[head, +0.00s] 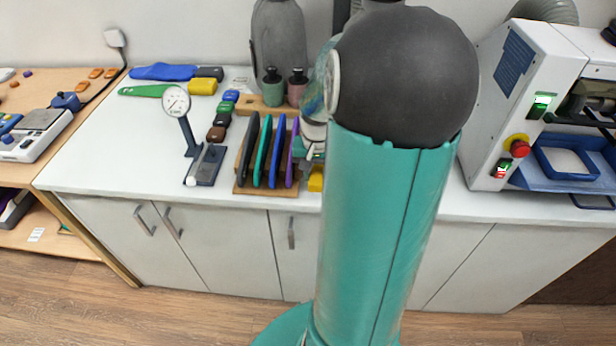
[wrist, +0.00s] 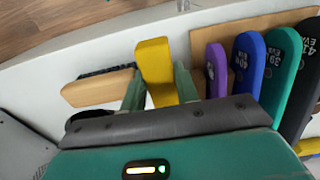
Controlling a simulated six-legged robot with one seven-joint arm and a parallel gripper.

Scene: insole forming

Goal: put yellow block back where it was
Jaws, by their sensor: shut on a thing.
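The yellow block (wrist: 155,68) is between the two fingers of my gripper (wrist: 158,88) in the wrist view, and the gripper is shut on it. In the head view a small part of the yellow block (head: 316,180) shows near the counter's front edge, right of the insole rack. My arm hides most of the gripper there. From these views I cannot tell whether the block touches the counter. Another yellow block (head: 202,87) lies at the back left of the white counter (head: 100,150), beside a blue and black piece.
A wooden rack (head: 265,190) of upright coloured insoles stands just left of my gripper. A dial gauge (head: 177,102) on a stand is farther left. A brush-like wooden piece (wrist: 98,88) lies beside the block in the wrist view. A white machine (head: 520,100) stands at right.

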